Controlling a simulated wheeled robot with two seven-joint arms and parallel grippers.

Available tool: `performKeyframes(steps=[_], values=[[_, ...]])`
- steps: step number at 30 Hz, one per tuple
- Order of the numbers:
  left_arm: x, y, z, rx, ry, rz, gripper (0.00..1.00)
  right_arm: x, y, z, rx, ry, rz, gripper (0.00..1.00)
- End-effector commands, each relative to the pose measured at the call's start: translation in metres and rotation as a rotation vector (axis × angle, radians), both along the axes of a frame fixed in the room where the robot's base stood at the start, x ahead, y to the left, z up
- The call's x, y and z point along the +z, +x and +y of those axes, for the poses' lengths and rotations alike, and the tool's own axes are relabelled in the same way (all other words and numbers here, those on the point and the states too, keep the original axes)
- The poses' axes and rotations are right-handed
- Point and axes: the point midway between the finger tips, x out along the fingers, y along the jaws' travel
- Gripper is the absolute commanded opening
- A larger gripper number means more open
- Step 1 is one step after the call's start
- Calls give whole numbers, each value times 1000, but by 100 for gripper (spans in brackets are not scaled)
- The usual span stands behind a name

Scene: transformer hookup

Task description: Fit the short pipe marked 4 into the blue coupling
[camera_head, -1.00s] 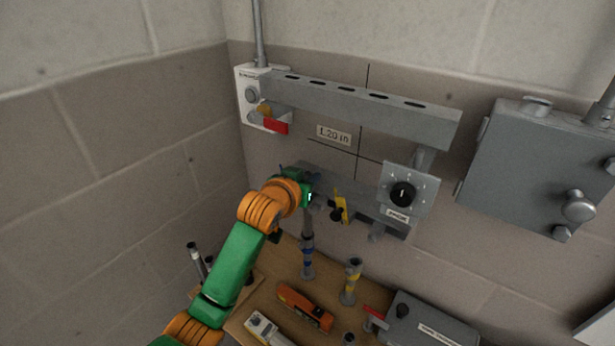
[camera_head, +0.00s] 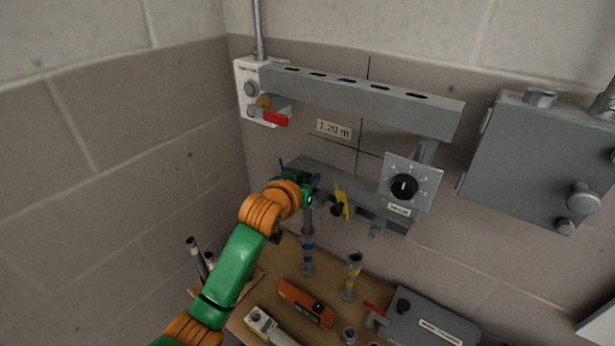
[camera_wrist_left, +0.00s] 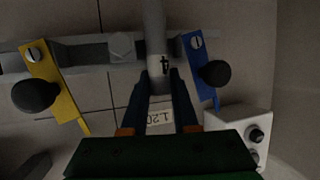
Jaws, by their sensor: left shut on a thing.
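My left gripper (camera_head: 308,200) is shut on a grey short pipe (camera_head: 308,222), held upright over the bench. In the left wrist view the pipe (camera_wrist_left: 155,30) carries a dark 4 and sits between the fingers (camera_wrist_left: 160,92). The blue coupling (camera_head: 307,243) stands on the bench directly below, with a blue band on a grey stand. The pipe's lower end lines up with the coupling's top; I cannot tell whether it is inside or just above. My right gripper is not in view.
A yellow-banded coupling (camera_head: 352,270) stands to the right. An orange tool (camera_head: 305,303) and a grey box with a red lever (camera_head: 432,320) lie on the bench. The wall rail has a yellow clamp (camera_head: 342,200) and a blue clamp (camera_wrist_left: 199,65) near my gripper.

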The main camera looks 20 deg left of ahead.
Motion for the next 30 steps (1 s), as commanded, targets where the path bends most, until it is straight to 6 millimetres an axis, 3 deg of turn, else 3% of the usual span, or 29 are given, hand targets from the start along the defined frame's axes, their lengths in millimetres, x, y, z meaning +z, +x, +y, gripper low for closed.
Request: performKeyframes(steps=[30], values=[[-8, 0, 0, 0, 3, 19, 0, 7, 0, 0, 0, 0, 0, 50]])
